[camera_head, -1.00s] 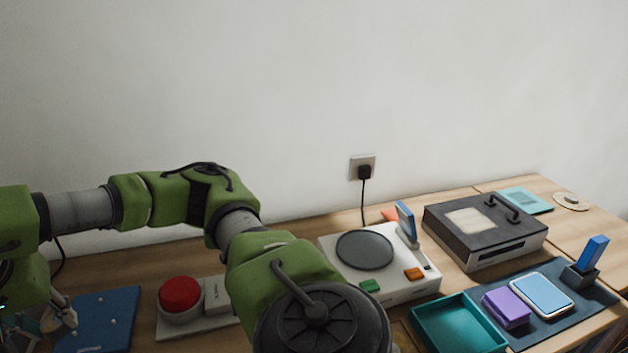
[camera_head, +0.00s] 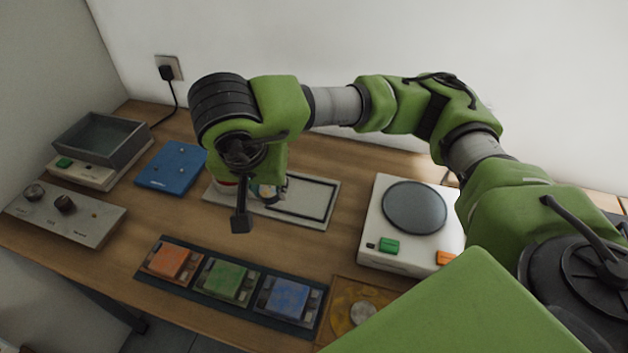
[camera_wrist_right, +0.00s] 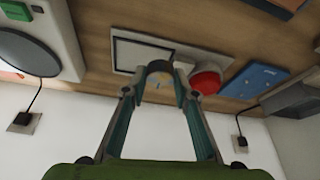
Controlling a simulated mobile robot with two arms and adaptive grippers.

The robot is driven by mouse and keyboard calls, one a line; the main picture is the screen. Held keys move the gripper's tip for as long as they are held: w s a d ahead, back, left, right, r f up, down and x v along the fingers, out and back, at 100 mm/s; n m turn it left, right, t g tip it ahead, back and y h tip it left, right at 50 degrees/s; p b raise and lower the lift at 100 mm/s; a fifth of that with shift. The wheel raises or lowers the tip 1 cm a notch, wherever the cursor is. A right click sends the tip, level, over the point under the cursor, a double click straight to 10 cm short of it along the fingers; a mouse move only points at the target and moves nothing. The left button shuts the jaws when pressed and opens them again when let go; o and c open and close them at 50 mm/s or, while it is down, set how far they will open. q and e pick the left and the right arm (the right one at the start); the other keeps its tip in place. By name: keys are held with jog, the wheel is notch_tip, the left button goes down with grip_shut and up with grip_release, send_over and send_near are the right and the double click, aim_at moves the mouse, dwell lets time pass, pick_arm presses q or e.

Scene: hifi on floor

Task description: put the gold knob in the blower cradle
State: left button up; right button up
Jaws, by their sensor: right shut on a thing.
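My right gripper (camera_head: 268,194) hangs low over the pale panel (camera_head: 322,222), beside the red button (camera_head: 224,187), which my arm partly hides. In the right wrist view the fingers (camera_wrist_right: 158,84) are closed on a small rounded thing, taken as the gold knob (camera_wrist_right: 159,67). Its colour is hard to make out. The panel (camera_wrist_right: 142,55) and the red button (camera_wrist_right: 206,82) show beyond the fingertips. I cannot tell for certain which part is the blower cradle. My left gripper is not in view.
A blue board (camera_head: 172,166), a grey bin (camera_head: 100,138) and a control box with knobs (camera_head: 65,215) stand at left. A dark tray (camera_head: 190,292) with coloured blocks lies in front. A white device with a round plate (camera_head: 385,252) stands at right.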

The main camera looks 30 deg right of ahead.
aim_at(302, 194)
jog(key=w+d+f, duration=0.1)
jog(key=d+f, duration=0.1)
jog(key=w+d+f, duration=0.2)
jog(key=d, duration=0.1)
jog(key=w+d+f, duration=0.1)
jog(key=d+f, duration=0.1)
jog(key=d, duration=0.1)
jog(key=shift+w+d+f, duration=0.2)
jog(key=shift+w+f, duration=0.15)
jog(key=shift+w+d+f, duration=0.2)
jog(key=shift+d+f, duration=0.25)
jog(key=shift+f, duration=0.1)
jog(key=f, duration=0.1)
jog(key=f+p, duration=0.1)
jog(key=f, duration=0.1)
jog(key=shift+w+d+p, duration=0.1)
jog(key=shift+d+p, duration=0.1)
jog(key=shift+p, duration=0.1)
jog(key=shift+w+f, duration=0.1)
jog(key=shift+f, duration=0.3)
jog(key=shift+f, duration=0.1)
